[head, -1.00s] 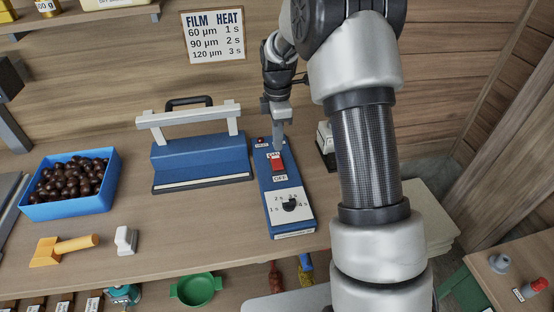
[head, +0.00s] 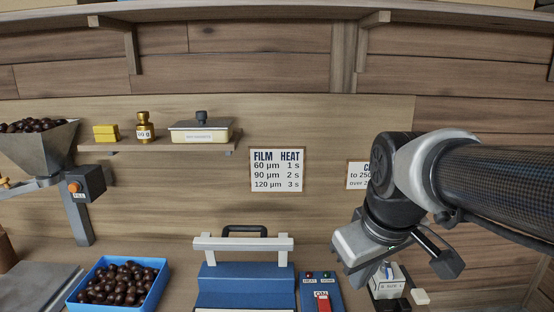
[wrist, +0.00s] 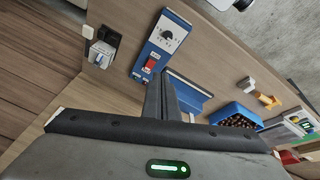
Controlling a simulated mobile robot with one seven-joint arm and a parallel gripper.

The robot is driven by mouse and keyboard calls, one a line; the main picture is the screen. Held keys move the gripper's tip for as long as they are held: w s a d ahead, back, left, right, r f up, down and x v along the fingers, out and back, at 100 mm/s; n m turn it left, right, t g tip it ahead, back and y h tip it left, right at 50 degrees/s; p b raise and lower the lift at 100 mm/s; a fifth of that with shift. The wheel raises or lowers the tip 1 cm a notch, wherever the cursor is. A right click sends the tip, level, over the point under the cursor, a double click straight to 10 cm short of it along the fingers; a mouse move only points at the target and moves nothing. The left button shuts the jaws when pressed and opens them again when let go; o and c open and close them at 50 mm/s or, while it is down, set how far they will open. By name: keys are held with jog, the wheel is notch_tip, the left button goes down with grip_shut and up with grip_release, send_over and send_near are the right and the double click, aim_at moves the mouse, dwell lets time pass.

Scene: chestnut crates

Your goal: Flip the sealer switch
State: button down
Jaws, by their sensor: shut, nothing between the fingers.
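The sealer's blue control box (head: 307,295) stands beside the blue bar sealer (head: 245,287), cut off by the bottom edge of the head view. Its red switch (head: 323,302) sits under an ON label; which way it is tipped is unclear. The red switch also shows in the wrist view (wrist: 150,64), with the dial (wrist: 168,34) beyond it. Two small lamps, red and green, sit at the box's far end. My gripper (wrist: 160,97) is shut and empty, apart from the switch. In the head view its body hangs above and right of the box.
A small white device (head: 388,283) stands right of the control box, under my arm. A blue tray (head: 76,298) of chestnuts lies left. A shelf (head: 165,147) with weights and a film chart (head: 277,170) are on the back wall.

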jog(key=s+m+t, duration=0.1)
jog(key=s+m, duration=0.3)
jog(key=s, duration=0.3)
jog(key=shift+s+r+m+p, duration=0.2)
jog(key=shift+s+m+p, duration=0.1)
jog(key=shift+s, duration=0.05)
jog(key=w+f+g+b, duration=0.2)
jog(key=w+b, duration=0.1)
jog(key=w, duration=1.4)
jog(key=w+f+g+b, duration=0.2)
jog(key=w+f+b, duration=0.1)
jog(key=w+f, duration=1.1)
jog(key=shift+w+a+f+g, duration=0.15)
jog(key=shift+w+f+g, duration=0.2)
jog(key=shift+w, duration=0.45)
